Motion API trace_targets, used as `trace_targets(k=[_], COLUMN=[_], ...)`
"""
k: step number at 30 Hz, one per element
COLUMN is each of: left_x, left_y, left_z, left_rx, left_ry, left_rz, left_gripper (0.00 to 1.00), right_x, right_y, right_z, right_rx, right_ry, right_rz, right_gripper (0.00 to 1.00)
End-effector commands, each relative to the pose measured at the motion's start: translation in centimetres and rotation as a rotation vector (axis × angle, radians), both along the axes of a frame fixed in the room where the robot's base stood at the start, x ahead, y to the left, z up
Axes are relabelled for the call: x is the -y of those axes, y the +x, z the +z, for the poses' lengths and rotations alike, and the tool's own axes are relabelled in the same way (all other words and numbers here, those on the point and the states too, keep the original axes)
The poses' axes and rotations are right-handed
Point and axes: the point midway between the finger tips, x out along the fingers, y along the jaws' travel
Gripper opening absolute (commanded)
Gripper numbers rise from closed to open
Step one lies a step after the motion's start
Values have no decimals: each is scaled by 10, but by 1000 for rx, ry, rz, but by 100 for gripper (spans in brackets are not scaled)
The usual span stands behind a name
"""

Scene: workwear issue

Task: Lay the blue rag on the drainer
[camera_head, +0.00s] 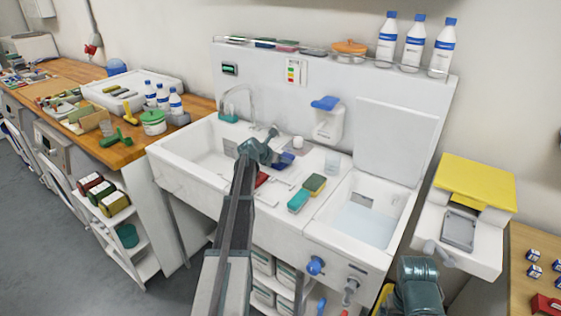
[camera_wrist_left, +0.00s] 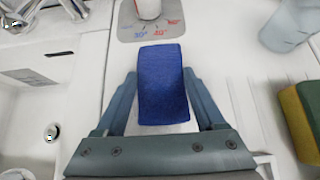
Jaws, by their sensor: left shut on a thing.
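The blue rag (camera_wrist_left: 162,85) is held between the two fingers of my left gripper (camera_wrist_left: 161,95), which is shut on it. In the head view the rag (camera_head: 284,160) shows as a small dark blue patch just right of the left gripper (camera_head: 274,152). The white drainer (camera_head: 276,194) is the flat part between the two basins, and the gripper is over its back part. Whether the rag touches the surface I cannot tell. The fingers of my right gripper are not in view; only part of my right arm shows at the lower right.
A green-yellow sponge (camera_head: 314,184) and a teal block (camera_head: 298,201) lie right of my left arm. A red item (camera_head: 262,179) lies partly behind that arm. A clear cup (camera_head: 332,162) and a white pot (camera_head: 298,143) stand behind. The right basin (camera_head: 366,222) holds water.

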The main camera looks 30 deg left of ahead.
Motion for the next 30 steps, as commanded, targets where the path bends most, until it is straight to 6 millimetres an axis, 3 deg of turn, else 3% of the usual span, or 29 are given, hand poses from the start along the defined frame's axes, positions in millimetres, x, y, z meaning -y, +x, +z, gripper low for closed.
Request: trace_targets(k=[4, 5, 9, 21, 30], left_x=[0, 0, 0, 0, -2], left_y=[0, 0, 0, 0, -35], left_z=[-5, -3, -3, 2, 31], left_rx=[0, 0, 0, 0, 0], left_ry=[0, 0, 0, 0, 0], left_rz=[0, 0, 0, 0, 3], left_gripper=[7, 75, 100, 100, 100], right_x=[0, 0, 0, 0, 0], right_y=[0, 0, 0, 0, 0], right_z=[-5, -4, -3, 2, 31], right_rx=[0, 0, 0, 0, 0], right_ry=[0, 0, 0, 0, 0], right_rz=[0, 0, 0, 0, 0], right_gripper=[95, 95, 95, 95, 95])
